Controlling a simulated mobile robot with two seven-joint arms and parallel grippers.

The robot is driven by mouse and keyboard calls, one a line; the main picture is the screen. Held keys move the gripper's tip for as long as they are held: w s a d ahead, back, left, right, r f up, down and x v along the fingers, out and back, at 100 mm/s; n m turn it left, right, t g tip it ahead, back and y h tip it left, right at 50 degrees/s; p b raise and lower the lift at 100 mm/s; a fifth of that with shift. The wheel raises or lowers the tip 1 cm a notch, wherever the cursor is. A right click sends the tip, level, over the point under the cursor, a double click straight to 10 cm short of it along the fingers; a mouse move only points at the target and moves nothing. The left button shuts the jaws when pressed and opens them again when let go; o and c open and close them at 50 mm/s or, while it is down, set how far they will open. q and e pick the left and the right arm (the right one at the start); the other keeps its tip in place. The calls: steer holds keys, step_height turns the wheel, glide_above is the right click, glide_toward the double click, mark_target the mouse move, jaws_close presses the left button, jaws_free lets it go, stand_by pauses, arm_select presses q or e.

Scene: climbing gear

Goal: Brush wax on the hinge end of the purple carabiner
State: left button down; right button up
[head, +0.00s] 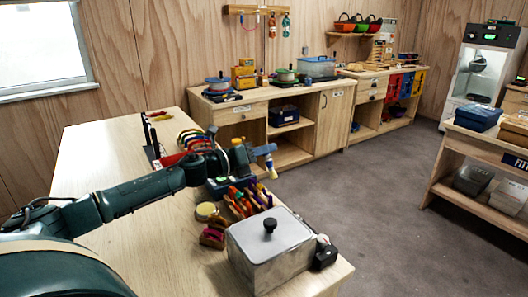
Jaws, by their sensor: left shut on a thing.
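My left arm reaches across the wooden workbench from the left, and its gripper (258,152) is shut on a small brush (271,166) with a pale yellow lower end. The brush is held above the far side of a row of coloured carabiners, apart from them as far as I can tell. A purple carabiner (266,196) is at the right end of that row, among orange and green ones. Its hinge end is too small to make out. A round pale yellow tin (205,211), perhaps the wax, sits left of the row. My right gripper is out of view.
A grey metal box with a black knob (270,252) stands at the bench's near end, with a small black device (324,256) beside it. A small reddish-brown block (212,236) lies near the tin. Curved coloured gear (192,138) stands behind my arm.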

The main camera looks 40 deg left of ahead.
arm_select(q)
steer(key=shift+r, duration=0.25)
step_height(320, 180, up, 3)
steer(key=p, duration=0.2)
steer(key=shift+p, duration=0.35)
